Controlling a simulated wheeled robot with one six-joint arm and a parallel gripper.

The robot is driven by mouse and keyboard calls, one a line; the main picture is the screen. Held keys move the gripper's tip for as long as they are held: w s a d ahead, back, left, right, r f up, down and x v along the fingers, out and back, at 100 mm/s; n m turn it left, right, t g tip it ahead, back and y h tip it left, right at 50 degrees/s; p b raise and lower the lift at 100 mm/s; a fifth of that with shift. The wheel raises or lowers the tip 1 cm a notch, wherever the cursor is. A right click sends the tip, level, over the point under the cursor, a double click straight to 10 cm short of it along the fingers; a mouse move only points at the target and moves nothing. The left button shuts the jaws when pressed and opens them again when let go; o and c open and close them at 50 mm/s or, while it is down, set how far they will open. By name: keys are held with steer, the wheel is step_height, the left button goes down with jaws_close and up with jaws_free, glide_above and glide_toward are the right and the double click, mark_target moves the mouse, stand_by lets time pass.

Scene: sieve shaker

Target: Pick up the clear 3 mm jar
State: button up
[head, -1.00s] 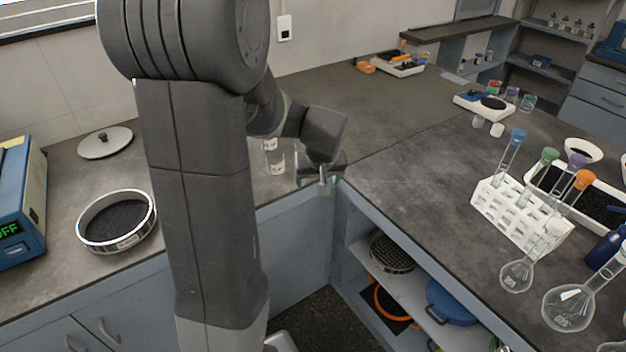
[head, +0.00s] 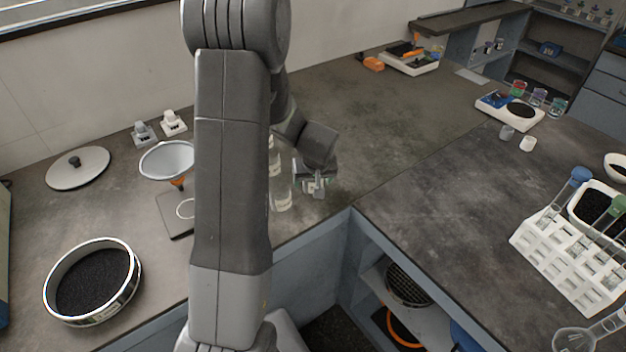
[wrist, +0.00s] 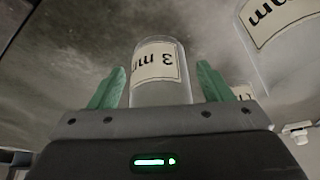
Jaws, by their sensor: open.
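The clear 3 mm jar (wrist: 160,72) stands in the wrist view with its white label upside down in the picture. My gripper (wrist: 158,84) is open, with one green finger on each side of the jar in the picture. A gap shows between each finger and the glass. In the head view my gripper (head: 317,184) is low over the counter, just right of clear jars (head: 281,196). My arm partly covers these jars, and I cannot tell which one is the 3 mm jar there.
A funnel (head: 167,160) and a sieve (head: 92,282) are left of my arm. The counter (head: 350,130) behind the gripper is clear.

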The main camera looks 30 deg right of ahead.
steer(key=shift+w+f, duration=0.15)
steer(key=shift+f, duration=0.2)
steer(key=c, duration=1)
steer(key=shift+r, duration=0.1)
